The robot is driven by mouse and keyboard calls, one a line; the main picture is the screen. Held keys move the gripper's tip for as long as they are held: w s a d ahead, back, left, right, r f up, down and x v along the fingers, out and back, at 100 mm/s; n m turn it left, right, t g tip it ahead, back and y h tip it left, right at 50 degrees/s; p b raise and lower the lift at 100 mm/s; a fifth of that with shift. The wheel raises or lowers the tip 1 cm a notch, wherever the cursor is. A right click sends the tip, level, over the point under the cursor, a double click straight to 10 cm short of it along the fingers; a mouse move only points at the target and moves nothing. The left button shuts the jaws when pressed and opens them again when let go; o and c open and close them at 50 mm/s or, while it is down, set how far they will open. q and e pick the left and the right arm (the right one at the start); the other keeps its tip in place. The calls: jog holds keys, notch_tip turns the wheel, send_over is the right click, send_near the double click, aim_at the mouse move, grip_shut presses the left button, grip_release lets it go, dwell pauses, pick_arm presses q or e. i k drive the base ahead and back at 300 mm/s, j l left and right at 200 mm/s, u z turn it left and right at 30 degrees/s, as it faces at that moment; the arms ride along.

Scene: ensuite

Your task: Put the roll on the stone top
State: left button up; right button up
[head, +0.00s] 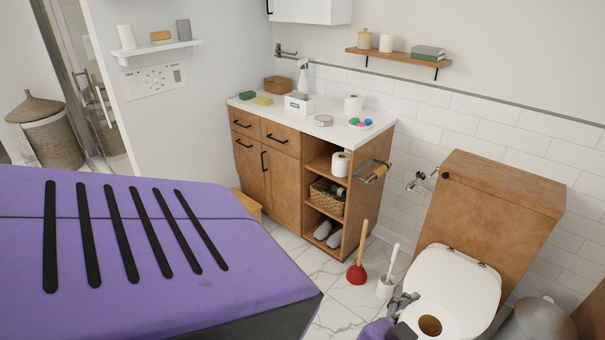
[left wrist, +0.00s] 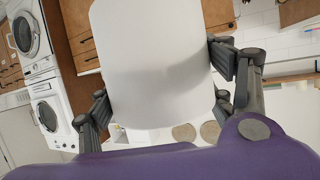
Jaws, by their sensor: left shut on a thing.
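A white roll (head: 430,325) with a brown core is at the bottom of the head view, in front of the white toilet lid. My left gripper (head: 406,310) is shut on it. In the left wrist view the roll (left wrist: 150,60) fills the middle, with a grey finger on each side. The white stone top (head: 262,112) lies on the wooden cabinet, farther back and left of the held roll. Another white roll (head: 354,105) stands on its back part. My right gripper is not in view.
The stone top also bears a wooden box (head: 278,85), a white caddy (head: 298,103), a pink tin (head: 323,120) and a dish of coloured pieces (head: 359,124). A plunger (head: 357,270) and toilet brush (head: 387,287) stand on the floor between cabinet and toilet.

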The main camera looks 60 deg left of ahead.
aim_at(335, 108)
jog(key=i+j+u, duration=0.2)
jog(key=i+j, duration=0.3)
jog(key=j, duration=0.35)
jog(key=i+j+u, duration=0.15)
jog(key=i+j, duration=0.35)
jog(key=j, duration=0.3)
jog(key=i+j+u, duration=0.2)
jog(key=i+j, duration=0.4)
jog(key=j, duration=0.1)
